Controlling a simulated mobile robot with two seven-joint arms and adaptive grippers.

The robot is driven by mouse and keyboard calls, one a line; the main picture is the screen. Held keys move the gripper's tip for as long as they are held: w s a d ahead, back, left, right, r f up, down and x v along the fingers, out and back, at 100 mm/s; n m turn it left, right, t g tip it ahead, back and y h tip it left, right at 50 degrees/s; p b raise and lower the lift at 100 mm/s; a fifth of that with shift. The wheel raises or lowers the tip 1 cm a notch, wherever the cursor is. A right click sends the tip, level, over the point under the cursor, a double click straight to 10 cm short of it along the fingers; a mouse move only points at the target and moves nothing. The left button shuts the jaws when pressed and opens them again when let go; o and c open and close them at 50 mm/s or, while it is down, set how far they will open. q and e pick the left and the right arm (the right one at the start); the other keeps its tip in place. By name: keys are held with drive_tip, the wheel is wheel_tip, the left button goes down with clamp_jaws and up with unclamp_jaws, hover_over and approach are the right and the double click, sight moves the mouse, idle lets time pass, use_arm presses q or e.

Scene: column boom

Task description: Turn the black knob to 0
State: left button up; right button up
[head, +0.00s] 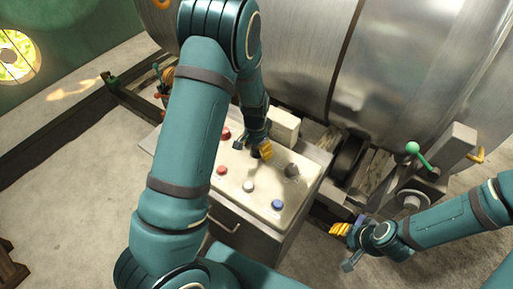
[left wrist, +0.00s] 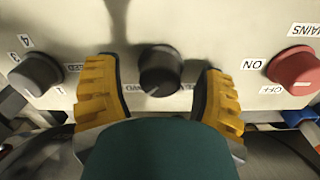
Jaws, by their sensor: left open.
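The black knob (left wrist: 160,70) sits on the cream panel (left wrist: 215,35) in the middle of the left wrist view. My left gripper (left wrist: 160,90) is open, with one yellow finger on each side of the knob and a visible gap to both. In the head view my left gripper (head: 261,151) reaches down to the panel (head: 237,155) and largely hides the knob. A label under the knob is mostly covered by the fingers, so its setting cannot be read. My right gripper (head: 343,231) is at the lower right, away from the panel; its opening is unclear.
A grey knob (left wrist: 35,73) with numbers stands left in the wrist view, and a red mains knob (left wrist: 293,72) marked ON and OFF stands right. The panel also bears a white button (head: 248,186) and a blue button (head: 278,204). A large metal drum (head: 410,60) lies behind.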

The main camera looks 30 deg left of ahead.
use_arm(q)
clamp_jaws()
drive_tip(key=shift+n, duration=0.3)
drive_tip(key=n, duration=0.4)
drive_tip(key=shift+n+p, duration=0.55)
drive_tip(key=shift+n, duration=1.55)
unclamp_jaws()
